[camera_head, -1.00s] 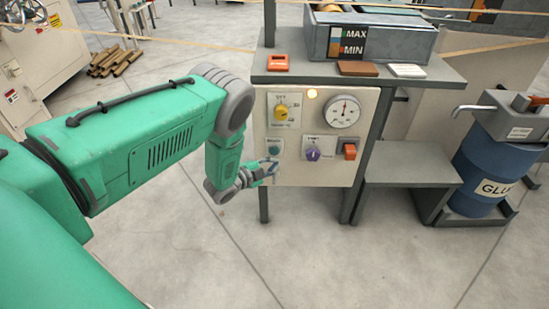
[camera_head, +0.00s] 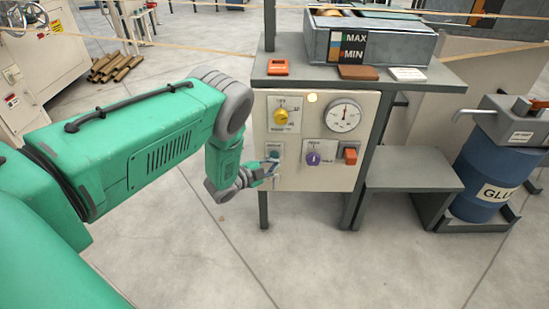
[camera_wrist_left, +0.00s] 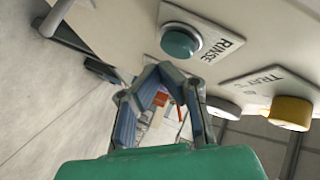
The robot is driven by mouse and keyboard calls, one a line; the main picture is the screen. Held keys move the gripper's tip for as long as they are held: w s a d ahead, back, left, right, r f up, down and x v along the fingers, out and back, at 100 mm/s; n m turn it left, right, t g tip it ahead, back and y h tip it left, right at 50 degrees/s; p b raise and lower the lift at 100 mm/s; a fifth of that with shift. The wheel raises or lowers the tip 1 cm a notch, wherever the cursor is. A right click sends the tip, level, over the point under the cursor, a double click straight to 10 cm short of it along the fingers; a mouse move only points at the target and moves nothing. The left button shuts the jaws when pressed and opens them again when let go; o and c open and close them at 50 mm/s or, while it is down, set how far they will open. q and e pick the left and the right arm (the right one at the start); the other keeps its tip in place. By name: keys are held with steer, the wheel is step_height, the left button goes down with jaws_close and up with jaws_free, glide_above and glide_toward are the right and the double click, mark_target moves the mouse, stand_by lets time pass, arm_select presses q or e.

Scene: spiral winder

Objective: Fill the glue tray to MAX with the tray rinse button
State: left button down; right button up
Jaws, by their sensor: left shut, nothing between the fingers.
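The teal rinse button (camera_head: 274,155) is on the cream control panel (camera_head: 325,180), at lower left. In the left wrist view the round button (camera_wrist_left: 181,41) stands out beside a RINSE label. My left gripper (camera_head: 272,170) is at the panel, just below the button. In the wrist view its fingertips (camera_wrist_left: 160,72) meet with nothing between them, and a gap shows between them and the button in the picture; contact is hard to judge. The glue tray (camera_head: 400,45) sits above, with MAX and MIN marks on its front; its liquid level cannot be read. My right gripper is out of view.
The panel also has a yellow knob (camera_head: 281,116), a lit lamp (camera_head: 312,98), a gauge (camera_head: 343,116), a purple knob (camera_head: 313,158) and an orange switch (camera_head: 350,155). A grey shelf (camera_head: 410,175) and a blue glue drum (camera_head: 484,180) stand at right.

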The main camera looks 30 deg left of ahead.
arm_select(q)
steer(key=shift+w, duration=0.1)
stand_by(0.7)
steer(key=shift+w+a, duration=0.2)
steer(key=shift+w+a+r+b, duration=0.1)
steer(key=shift+w+a+b, duration=0.15)
steer(key=shift+w+b, duration=0.2)
stand_by(2.8)
steer(key=shift+s, duration=0.1)
stand_by(2.2)
steer(key=shift+s+d+p, duration=0.45)
steer(key=shift+s+p, duration=0.15)
steer(key=shift+s, duration=0.1)
steer(key=shift+s+d+p, duration=0.45)
steer(key=shift+s+p, duration=0.05)
steer(key=shift+s, duration=0.2)
steer(key=shift+s+d+p, duration=0.4)
steer(key=shift+s+p, duration=0.1)
steer(key=shift+s, duration=0.25)
steer(key=shift+s+d+p, duration=0.45)
steer(key=shift+s+p, duration=0.05)
steer(key=shift+s, duration=0.2)
